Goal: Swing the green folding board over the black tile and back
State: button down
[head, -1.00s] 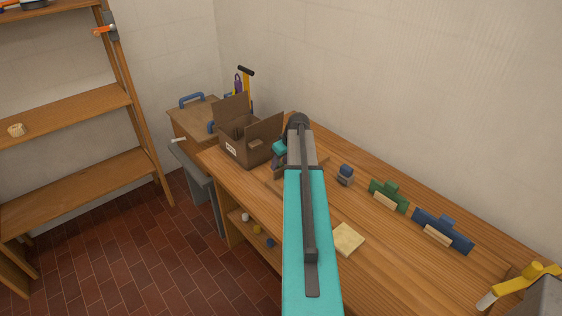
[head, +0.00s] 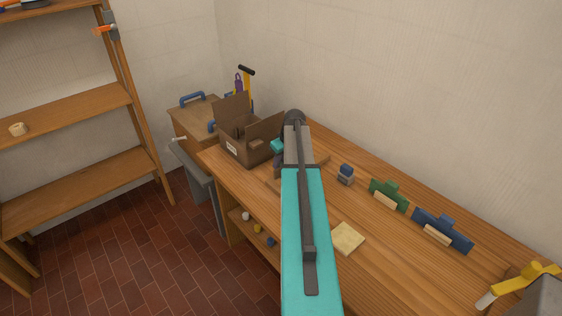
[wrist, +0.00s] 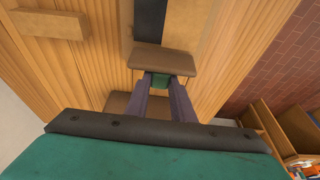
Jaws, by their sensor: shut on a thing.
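In the wrist view, the two dark fingers of my gripper (wrist: 161,81) are shut on a small green piece (wrist: 160,82), which I take for the grip of the green folding board. It is right against the edge of a brown block (wrist: 162,61); whether they are joined I cannot tell. The black tile (wrist: 150,18) shows in part just beyond that block, on a light wooden base (wrist: 186,28).
An open cardboard box (head: 240,150) stands close to the left of my arm. To the right are a small blue-grey object (head: 346,174), a green piece (head: 398,199) and a blue piece (head: 455,236). The wall runs behind.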

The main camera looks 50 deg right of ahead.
jog(key=shift+w+g, duration=0.2)
jog(key=shift+g, duration=0.1)
jog(key=c, duration=1.5)
grip_release()
jog(key=shift+r, duration=0.1)
jog(key=shift+b+v, duration=1.95)
jog(key=shift+v, duration=4.8)
jog(key=shift+d, duration=0.1)
